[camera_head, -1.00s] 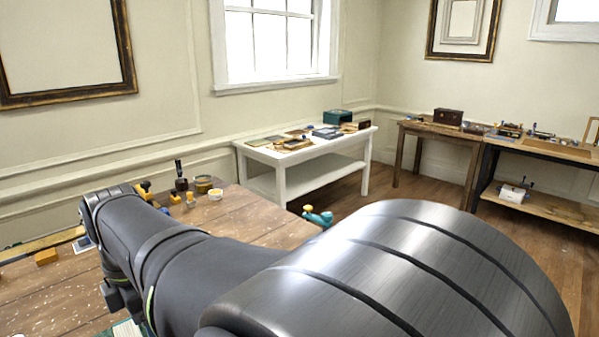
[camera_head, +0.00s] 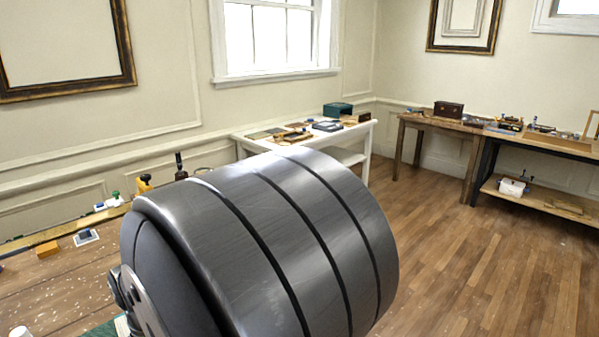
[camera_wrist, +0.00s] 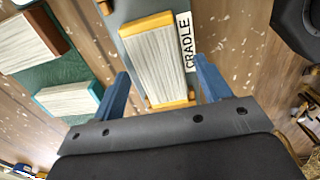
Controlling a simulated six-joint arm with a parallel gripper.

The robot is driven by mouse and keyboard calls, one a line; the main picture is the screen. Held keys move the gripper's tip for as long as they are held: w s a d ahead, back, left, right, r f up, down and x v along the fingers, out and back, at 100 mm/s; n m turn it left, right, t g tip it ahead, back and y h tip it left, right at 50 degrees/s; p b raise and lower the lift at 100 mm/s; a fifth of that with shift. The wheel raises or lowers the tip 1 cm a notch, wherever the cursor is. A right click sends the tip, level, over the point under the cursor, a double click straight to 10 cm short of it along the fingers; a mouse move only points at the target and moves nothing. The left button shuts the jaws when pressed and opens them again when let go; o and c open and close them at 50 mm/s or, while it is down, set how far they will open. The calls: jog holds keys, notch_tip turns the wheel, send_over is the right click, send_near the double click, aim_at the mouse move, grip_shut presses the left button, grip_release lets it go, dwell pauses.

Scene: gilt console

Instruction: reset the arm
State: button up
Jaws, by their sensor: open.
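My gripper (camera_wrist: 163,92) shows in the wrist view with two blue fingers wide apart, open. Between and beyond the fingers lies an orange-edged block with a pale ribbed face (camera_wrist: 160,58), on a grey board (camera_wrist: 132,12) beside a label reading "CRADLE" (camera_wrist: 186,40). The gripper looks down at it from above; no contact with the block can be made out. In the head view my dark arm fills the middle foreground and hides the gripper and much of the near table.
A green mat (camera_wrist: 62,75) with two more pale-faced blocks lies left in the wrist view. A white table (camera_head: 349,157) and wooden tables stand farther back; open floor (camera_head: 470,270) lies right.

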notch_tip(320, 180, up, 8)
jog(key=shift+f, duration=0.1)
jog(key=shift+w+a+m, duration=0.45)
jog(key=shift+a+m, duration=0.05)
jog(key=shift+m, duration=0.3)
jog(key=shift+w+a+r+m, duration=0.2)
jog(key=shift+w+a+m, duration=0.4)
jog(key=shift+m, duration=0.55)
jog(key=shift+w+a+r+m, duration=0.15)
jog(key=shift+w+a+m, duration=0.4)
jog(key=shift+m, duration=0.65)
jog(key=shift+w+a+r+m, duration=0.2)
jog(key=shift+w+a+m, duration=0.4)
jog(key=shift+m, duration=0.55)
